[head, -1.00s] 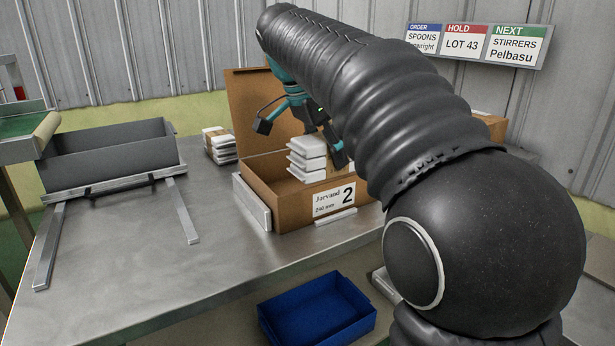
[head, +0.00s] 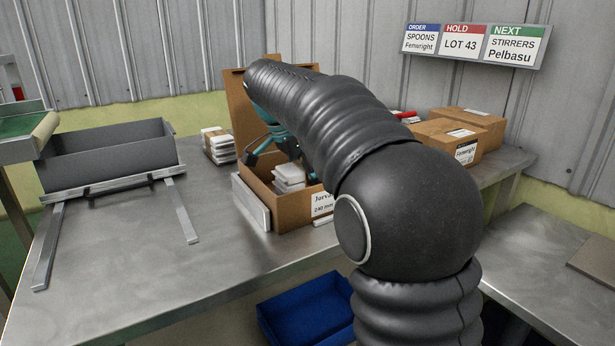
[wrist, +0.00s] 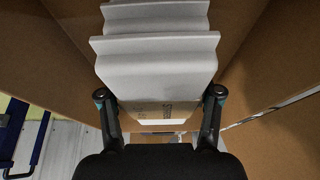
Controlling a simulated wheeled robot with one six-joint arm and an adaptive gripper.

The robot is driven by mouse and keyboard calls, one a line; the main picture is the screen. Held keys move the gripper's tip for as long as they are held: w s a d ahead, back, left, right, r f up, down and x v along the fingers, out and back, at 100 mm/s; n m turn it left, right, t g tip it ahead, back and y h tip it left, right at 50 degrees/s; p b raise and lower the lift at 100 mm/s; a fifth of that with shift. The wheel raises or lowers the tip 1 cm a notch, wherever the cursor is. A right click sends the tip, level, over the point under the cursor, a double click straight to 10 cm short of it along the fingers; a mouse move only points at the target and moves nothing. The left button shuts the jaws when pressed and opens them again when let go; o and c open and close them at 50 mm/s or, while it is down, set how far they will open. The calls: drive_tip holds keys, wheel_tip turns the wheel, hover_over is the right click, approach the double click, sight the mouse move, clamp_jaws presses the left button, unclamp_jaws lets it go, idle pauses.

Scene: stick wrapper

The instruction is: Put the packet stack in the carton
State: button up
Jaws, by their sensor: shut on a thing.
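The packet stack (head: 289,178), several white packets with a brown paper band, is inside the open brown carton (head: 287,213), its top near the rim height. My gripper (head: 281,160) reaches down over the carton and is shut on the stack. In the wrist view, the stack (wrist: 157,62) sits between the two fingers of my gripper (wrist: 159,98), with brown carton walls (wrist: 262,45) around it. The stack's underside is hidden, so I cannot tell whether it touches the carton floor. My arm covers the carton's right side and part of its label.
Another banded packet stack (head: 217,145) stands left of the carton. A grey bin (head: 110,160) with metal rails is at the left. Closed boxes (head: 450,140) are at the back right. A blue tote (head: 305,312) is below the table (head: 130,270), whose front left is clear.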

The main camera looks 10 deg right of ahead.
drive_tip(key=o, duration=1.2)
drive_tip(key=shift+f, duration=0.1)
drive_tip(key=shift+o, duration=0.2)
drive_tip(key=p+v, duration=0.1)
drive_tip(key=v, duration=1)
drive_tip(key=shift+a+r, duration=0.1)
drive_tip(key=shift+r, duration=0.25)
drive_tip(key=shift+s+r, duration=0.15)
drive_tip(key=shift+r, duration=0.1)
